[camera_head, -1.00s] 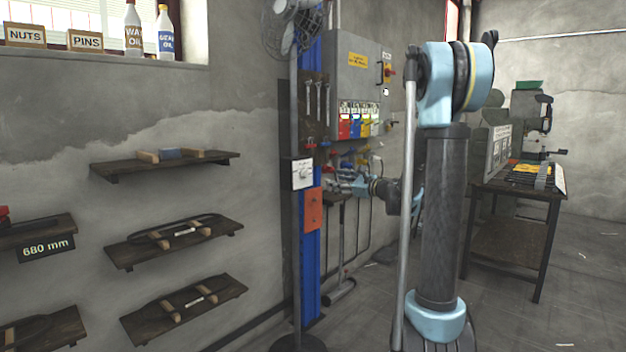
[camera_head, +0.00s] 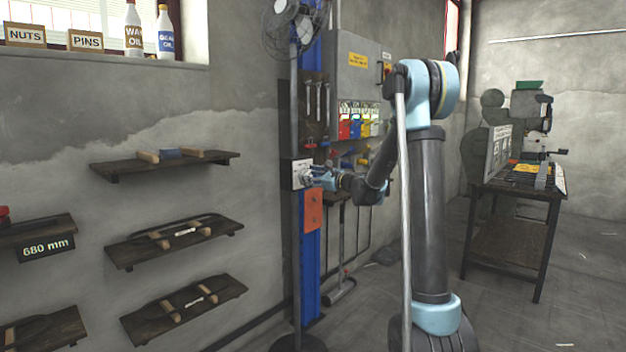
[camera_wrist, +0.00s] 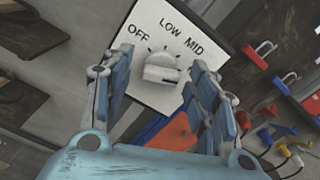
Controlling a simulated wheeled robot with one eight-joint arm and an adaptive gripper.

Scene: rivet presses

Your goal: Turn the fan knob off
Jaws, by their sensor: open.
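The white fan control plate (camera_wrist: 150,98) fills the middle of the wrist view, tilted, with OFF, LOW and MID printed along its upper part. The pale fan knob (camera_wrist: 163,70) stands out from its centre; I cannot tell surely which mark it points at. My gripper (camera_wrist: 160,66) is open, one finger on each side of the knob, with visible gaps. In the head view my gripper (camera_head: 312,178) is at the right side of the control plate (camera_head: 297,168) on the fan's pole and hides part of the knob.
The fan head (camera_head: 290,22) is above on the pole (camera_head: 294,110). An orange plate (camera_head: 313,210) hangs just below my gripper. A grey electrical cabinet (camera_head: 352,85) and coloured padlocks (camera_head: 357,128) are behind. Wall shelves (camera_head: 165,165) are at left.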

